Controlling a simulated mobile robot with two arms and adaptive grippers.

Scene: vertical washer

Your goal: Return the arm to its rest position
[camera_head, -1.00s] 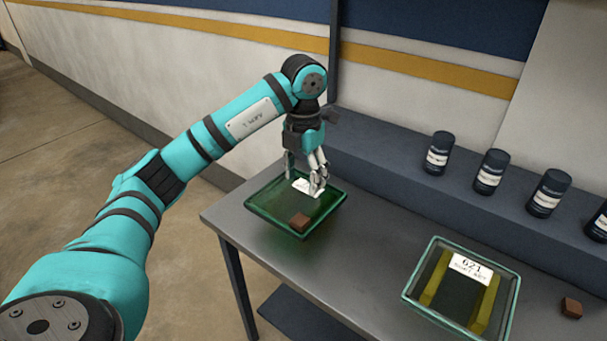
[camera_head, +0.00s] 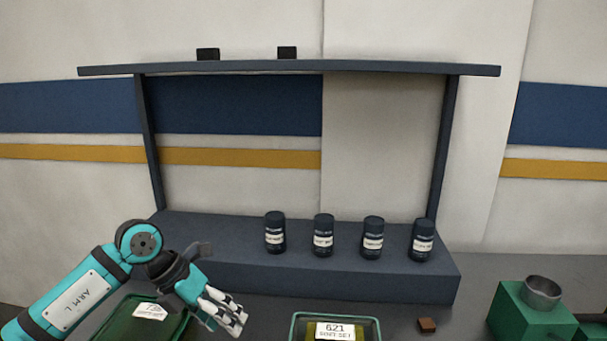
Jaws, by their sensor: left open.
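My left arm (camera_head: 82,290) comes in from the lower left. Its gripper (camera_head: 228,315) is open and empty, pointing down and to the right, between two green trays in the picture. The left green tray (camera_head: 120,325) carries a white label and is partly hidden by my arm and cut off by the lower edge. The right green tray (camera_head: 297,325), labelled 621, is also cut off at the bottom. My right arm is not in view.
Several dark bottles (camera_head: 323,235) stand on the raised shelf (camera_head: 350,281) behind the trays. A small brown block (camera_head: 427,325) lies on the table. A green block with a metal cup (camera_head: 541,293) stands at the right. A frame with a top bar (camera_head: 290,67) rises behind.

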